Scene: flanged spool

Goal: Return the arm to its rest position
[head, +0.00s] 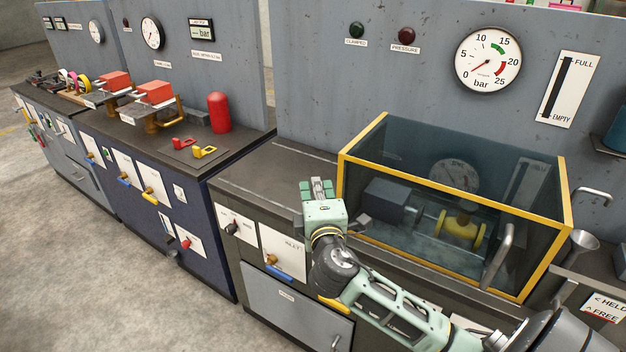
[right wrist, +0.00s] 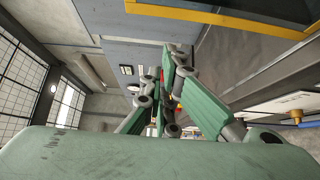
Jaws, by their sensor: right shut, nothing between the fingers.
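My right gripper (head: 318,188) is shut and empty. It is above the front part of the dark bench top, left of the yellow-framed clear guard box (head: 455,205), with its fingers pointing away toward the back panel. My right arm comes in from the lower right, in front of the guard box. In the right wrist view the gripper's green fingers (right wrist: 165,105) are close together with nothing seen between them. A yellow flanged spool (head: 460,229) is inside the guard box, seen through its clear walls. My left gripper is not in view.
The bench front has a valve panel labelled INLET (head: 283,253) and a grey drawer below the gripper. A large bar gauge (head: 487,60) is on the back panel. A blue bench (head: 150,165) with a red cylinder (head: 219,113) stands to the left. Open floor lies at lower left.

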